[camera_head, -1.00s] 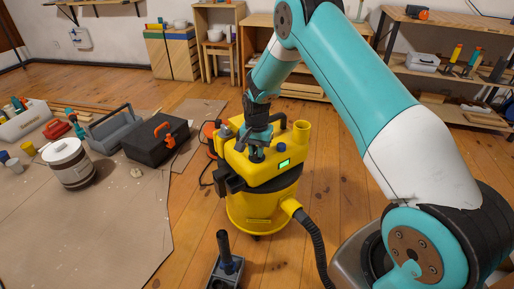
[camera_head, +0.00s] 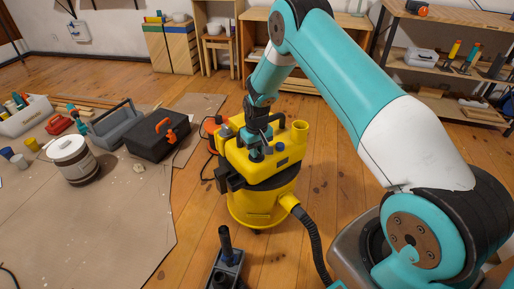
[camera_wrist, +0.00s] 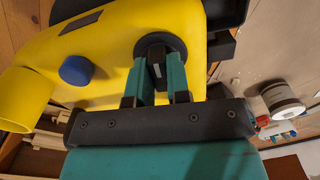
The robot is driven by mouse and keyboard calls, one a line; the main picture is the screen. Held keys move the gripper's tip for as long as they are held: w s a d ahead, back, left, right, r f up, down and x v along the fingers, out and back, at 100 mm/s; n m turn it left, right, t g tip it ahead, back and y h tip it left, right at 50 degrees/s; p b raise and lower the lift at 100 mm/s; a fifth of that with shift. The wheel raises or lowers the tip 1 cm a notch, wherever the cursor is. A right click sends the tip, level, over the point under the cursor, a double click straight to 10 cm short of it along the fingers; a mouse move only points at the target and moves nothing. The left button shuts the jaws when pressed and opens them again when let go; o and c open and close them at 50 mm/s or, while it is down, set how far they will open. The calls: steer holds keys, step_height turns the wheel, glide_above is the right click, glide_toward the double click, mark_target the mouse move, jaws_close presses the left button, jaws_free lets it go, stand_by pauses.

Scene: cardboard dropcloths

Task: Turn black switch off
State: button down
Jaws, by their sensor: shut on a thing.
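The black switch (camera_wrist: 157,52) is a dark knob with a round base on top of the yellow vacuum (camera_head: 262,205). In the wrist view a pale mark shows on its bar. My gripper (camera_head: 257,150) reaches down onto it from above. In the wrist view its teal fingers are closed on the two sides of the knob's bar. In the head view the gripper mostly hides the switch. The small display (camera_wrist: 80,22) beside it on the yellow top is dark.
A blue knob (camera_wrist: 76,70) and a yellow upright pipe (camera_head: 300,130) stand near the switch. A black hose (camera_head: 308,232) runs from the vacuum's front.

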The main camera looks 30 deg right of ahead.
steer(key=shift+n, duration=0.6)
steer(key=c, duration=1.1)
jaws_free()
step_height(320, 180, up, 17)
steer(key=p, duration=0.3)
steer(key=shift+r, duration=0.2)
